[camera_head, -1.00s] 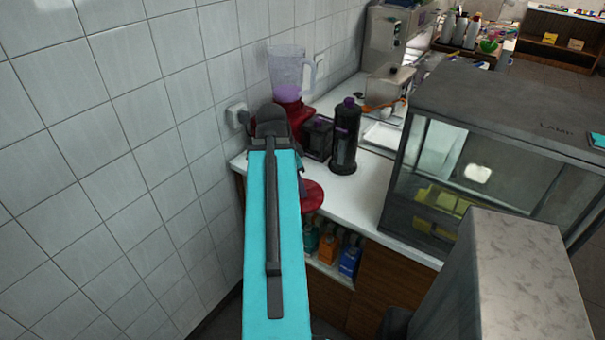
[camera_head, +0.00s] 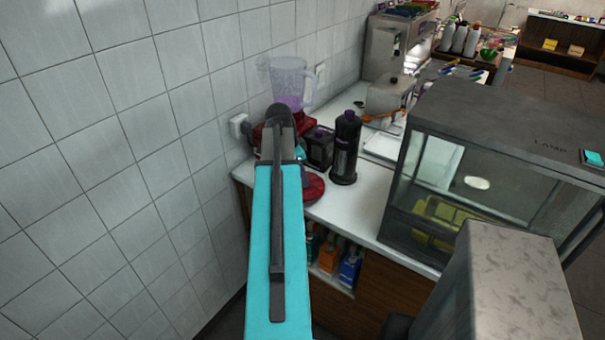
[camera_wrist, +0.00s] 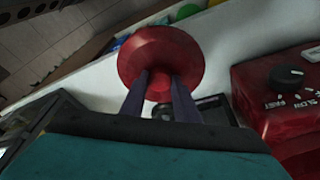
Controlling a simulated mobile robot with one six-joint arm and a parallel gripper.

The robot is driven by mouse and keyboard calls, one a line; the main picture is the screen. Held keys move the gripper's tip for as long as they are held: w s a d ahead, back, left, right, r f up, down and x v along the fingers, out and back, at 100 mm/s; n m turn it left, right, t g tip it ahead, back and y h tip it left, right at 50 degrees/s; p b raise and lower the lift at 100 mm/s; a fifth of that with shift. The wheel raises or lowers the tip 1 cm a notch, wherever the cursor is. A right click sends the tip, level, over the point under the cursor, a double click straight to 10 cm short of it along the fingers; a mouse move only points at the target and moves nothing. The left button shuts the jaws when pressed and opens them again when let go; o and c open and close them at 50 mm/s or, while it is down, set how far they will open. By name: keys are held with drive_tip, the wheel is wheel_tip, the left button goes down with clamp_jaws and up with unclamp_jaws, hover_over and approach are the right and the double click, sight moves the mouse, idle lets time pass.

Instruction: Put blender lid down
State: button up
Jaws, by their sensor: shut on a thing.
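The blender lid is a red disc (camera_wrist: 160,52) with a red knob in the middle of its near side. In the wrist view my gripper (camera_wrist: 160,84) is shut on the knob, one dark finger on each side. In the head view the red lid (camera_head: 313,187) shows partly from behind my turquoise arm, near the front edge of the white counter (camera_head: 352,203). I cannot tell whether it touches the counter. The blender has a clear, purple-tinted jug (camera_head: 286,82) and a red base (camera_wrist: 285,95) with a dark dial, against the tiled wall.
A tall black bottle (camera_head: 345,148) and a small dark container (camera_head: 319,146) stand right of the blender. A glass display case (camera_head: 480,170) fills the counter's right side. Several coloured bottles (camera_head: 328,255) stand on the shelf below. The counter between lid and case is bare.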

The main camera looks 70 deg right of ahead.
drive_tip(key=shift+w+d+f+p, duration=0.1)
drive_tip(key=shift+w+d+p, duration=0.15)
drive_tip(key=shift+d, duration=0.6)
drive_tip(key=shift+w+d+f+p, duration=0.1)
drive_tip(key=shift+w+d+p, duration=0.2)
drive_tip(key=shift+d, duration=0.5)
drive_tip(key=shift+w+d+p, duration=0.2)
drive_tip(key=shift+w+d, duration=0.05)
drive_tip(key=shift+d, duration=0.6)
drive_tip(key=shift+f, duration=0.1)
drive_tip(key=shift+f+p, duration=0.85)
drive_tip(key=shift+f, duration=0.85)
drive_tip(key=shift+f, duration=0.1)
drive_tip(key=o, duration=1.2)
drive_tip(key=shift+b+v, duration=1.55)
drive_tip(key=shift+v, duration=4.55)
